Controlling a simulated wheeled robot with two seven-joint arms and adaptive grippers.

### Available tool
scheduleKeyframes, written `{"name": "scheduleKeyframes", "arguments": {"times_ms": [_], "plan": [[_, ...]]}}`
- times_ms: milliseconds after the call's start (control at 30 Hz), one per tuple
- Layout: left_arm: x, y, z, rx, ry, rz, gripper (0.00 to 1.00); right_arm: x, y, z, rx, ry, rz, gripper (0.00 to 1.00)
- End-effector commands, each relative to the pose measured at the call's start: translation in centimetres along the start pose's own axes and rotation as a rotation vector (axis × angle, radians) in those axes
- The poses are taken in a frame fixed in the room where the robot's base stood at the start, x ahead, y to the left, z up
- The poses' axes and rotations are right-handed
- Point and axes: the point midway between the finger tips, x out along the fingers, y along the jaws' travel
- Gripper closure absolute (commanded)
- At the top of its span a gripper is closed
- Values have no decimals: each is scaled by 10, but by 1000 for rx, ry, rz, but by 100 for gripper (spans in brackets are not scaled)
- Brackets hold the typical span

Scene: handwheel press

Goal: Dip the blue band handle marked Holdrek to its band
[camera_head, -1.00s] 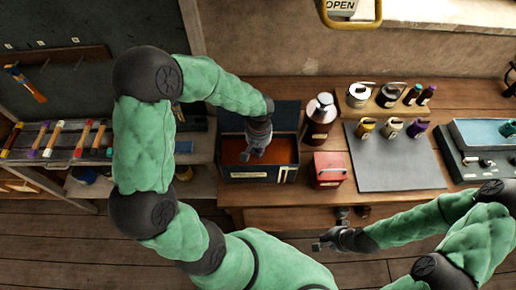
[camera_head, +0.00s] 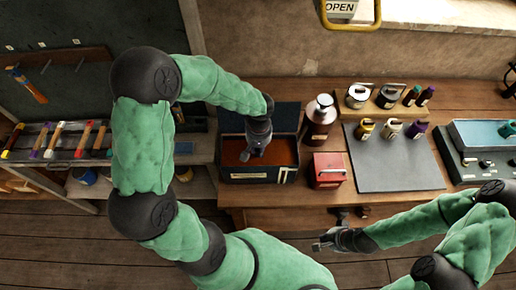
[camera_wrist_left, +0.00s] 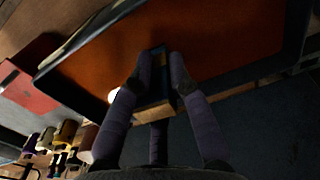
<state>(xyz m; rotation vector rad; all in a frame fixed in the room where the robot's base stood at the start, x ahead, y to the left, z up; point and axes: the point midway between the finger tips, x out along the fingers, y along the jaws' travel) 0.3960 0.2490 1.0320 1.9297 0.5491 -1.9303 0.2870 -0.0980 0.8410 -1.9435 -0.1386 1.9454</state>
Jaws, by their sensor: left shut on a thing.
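My left gripper (camera_head: 250,152) reaches down over an open dark tank (camera_head: 258,179) with an orange-red surface inside. In the left wrist view, my left gripper (camera_wrist_left: 158,68) is shut on a narrow handle (camera_wrist_left: 154,114), with a pale wooden part near me and a dark blue part between the fingertips. The handle's far end meets the orange surface (camera_wrist_left: 215,35) in the picture; how deep it sits, I cannot tell. No marking on it is legible. My right gripper (camera_head: 324,241) is empty and appears open, low in front of the bench.
A red box (camera_head: 327,171) and a dark bottle (camera_head: 319,122) stand right of the tank. A grey mat (camera_head: 398,170) with several small pots lies further right. Several handles with coloured bands lie in a rack (camera_head: 60,152) at the left.

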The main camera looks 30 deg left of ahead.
Motion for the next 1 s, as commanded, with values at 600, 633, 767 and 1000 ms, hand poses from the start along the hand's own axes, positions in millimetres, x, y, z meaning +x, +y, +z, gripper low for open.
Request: {"name": "scheduleKeyframes", "arguments": {"times_ms": [600,633,767,1000], "plan": [[-25,0,0,0,0,1,100,-16,-6,1,0,0,0,100],[-26,0,0,0,0,1,100,-17,-6,1,0,0,0,100],[-31,0,0,0,1,1,100,-20,-7,1,0,0,0,100],[-40,-1,0,0,1,0,100,-25,-9,1,0,0,0,100]]}}
